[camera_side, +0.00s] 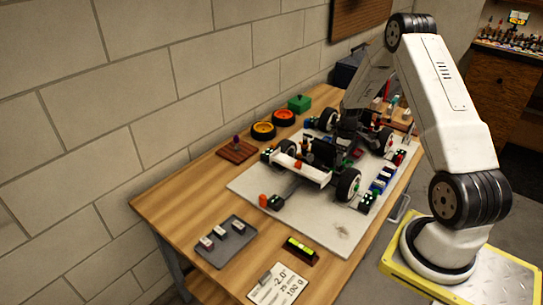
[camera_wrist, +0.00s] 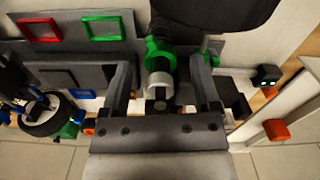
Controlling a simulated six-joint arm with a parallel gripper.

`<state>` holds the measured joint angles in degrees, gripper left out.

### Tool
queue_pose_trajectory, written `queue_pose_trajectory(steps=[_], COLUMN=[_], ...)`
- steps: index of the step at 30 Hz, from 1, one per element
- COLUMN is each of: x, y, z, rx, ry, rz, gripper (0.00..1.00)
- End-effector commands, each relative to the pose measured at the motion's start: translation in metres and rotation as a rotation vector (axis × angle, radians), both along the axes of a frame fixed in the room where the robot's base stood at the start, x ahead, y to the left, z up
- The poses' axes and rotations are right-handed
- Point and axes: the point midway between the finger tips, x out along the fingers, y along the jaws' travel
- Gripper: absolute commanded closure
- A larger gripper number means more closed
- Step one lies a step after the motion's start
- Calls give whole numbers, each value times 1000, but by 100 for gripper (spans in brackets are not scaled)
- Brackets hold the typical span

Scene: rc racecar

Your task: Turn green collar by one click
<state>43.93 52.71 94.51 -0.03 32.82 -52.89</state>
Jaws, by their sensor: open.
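In the wrist view, the green collar (camera_wrist: 159,50) sits around an upright-looking part with a silver cylinder (camera_wrist: 158,80) and a dark tip below it. My gripper (camera_wrist: 161,68) is open, with one grey finger on each side of this part. Gaps show between the fingers and the collar, so no grip is visible. The fingers and this collar cannot be made out clearly there.
A tyre (camera_wrist: 45,115) lies left of my gripper in the wrist view; a white bar (camera_wrist: 285,100) and an orange block (camera_wrist: 276,130) are at right.

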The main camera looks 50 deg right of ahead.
Motion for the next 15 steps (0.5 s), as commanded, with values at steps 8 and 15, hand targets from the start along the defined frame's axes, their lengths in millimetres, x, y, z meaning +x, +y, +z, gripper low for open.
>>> queue_pose_trajectory(steps=[8, 15], x=[1, 0], y=[-1, 0], z=[28, 56], rx=[-3, -2], ry=[-2, -1], rz=[0, 0], gripper=[21, 21])
